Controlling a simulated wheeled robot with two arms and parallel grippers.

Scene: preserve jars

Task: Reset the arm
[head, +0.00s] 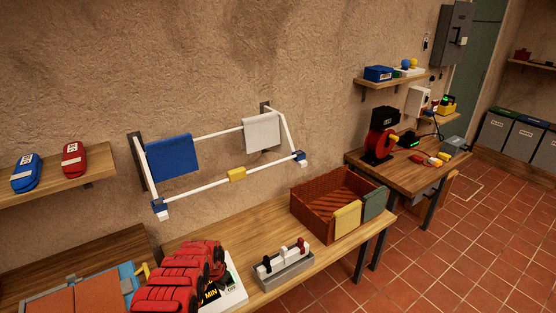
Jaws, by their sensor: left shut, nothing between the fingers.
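My left gripper (212,258) is the red, segmented shape with dark parts at the lower left of the head view. It is shut and holds nothing. It overlaps a white panel (235,293) lettered "MIN" and "OFF" in the picture; whether it touches the panel I cannot tell. My right gripper is not in view. No preserve jars can be made out.
A wooden bench holds a grey block with levers (284,270) and a red-brown crate (312,220). A white wall rack (208,137) carries a blue cloth (170,158) and a pale cloth (262,135). A shelf (75,180) is at left; tiled floor (450,245) is clear at right.

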